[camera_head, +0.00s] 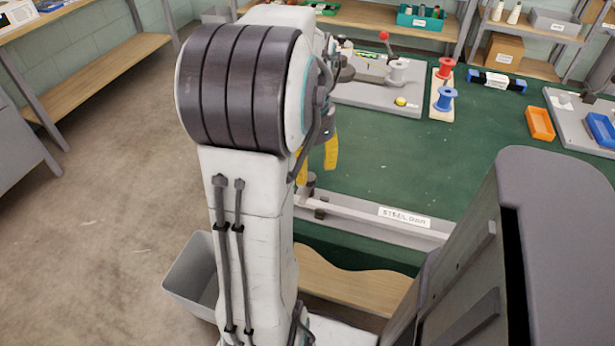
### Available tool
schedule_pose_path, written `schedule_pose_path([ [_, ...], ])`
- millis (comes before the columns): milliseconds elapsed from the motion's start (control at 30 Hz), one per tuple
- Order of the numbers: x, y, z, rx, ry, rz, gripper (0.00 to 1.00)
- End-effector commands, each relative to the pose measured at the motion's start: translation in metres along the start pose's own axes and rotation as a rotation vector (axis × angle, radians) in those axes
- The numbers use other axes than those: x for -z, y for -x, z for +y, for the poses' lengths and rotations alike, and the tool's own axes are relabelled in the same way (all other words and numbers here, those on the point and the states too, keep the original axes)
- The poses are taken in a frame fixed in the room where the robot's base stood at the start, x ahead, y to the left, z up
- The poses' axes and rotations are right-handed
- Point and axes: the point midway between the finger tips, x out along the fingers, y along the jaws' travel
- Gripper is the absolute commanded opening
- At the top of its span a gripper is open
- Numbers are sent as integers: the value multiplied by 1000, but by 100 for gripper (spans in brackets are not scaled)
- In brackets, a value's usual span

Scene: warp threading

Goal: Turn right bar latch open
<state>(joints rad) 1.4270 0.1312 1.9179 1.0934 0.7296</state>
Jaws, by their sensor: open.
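A long light-grey bar (350,212) with a white label (404,217) lies along the near edge of the green table. A small dark fitting (321,210) sits near its left end; I cannot tell if this is a latch. The bar's right end is cut off from sight by a dark grey body in the foreground, and no right latch can be made out. My gripper (316,163) has yellow fingers, partly hidden behind my white arm. It is open, with nothing seen in it, near the bar's left end.
A grey plate (365,95) with a red-knobbed lever stands at the back. Red (446,67) and blue (444,98) spools stand on a wooden strip (434,109). An orange tray (540,124) lies at the right. The green tabletop (430,165) is clear in the middle.

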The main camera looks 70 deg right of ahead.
Motion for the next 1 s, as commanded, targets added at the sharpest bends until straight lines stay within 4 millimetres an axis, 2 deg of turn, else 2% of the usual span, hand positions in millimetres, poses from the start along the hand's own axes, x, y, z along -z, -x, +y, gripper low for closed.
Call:
schedule_pose_path([
  [100, 0, -16, 0, -1, 1, -1, 54],
  [300, 0, -29, 0, -1, 2, -1, 54],
  [733, 0, -32, 0, 1, 2, 1, 55],
  [1000, 0, -32, 0, 1, 2, 1, 31],
])
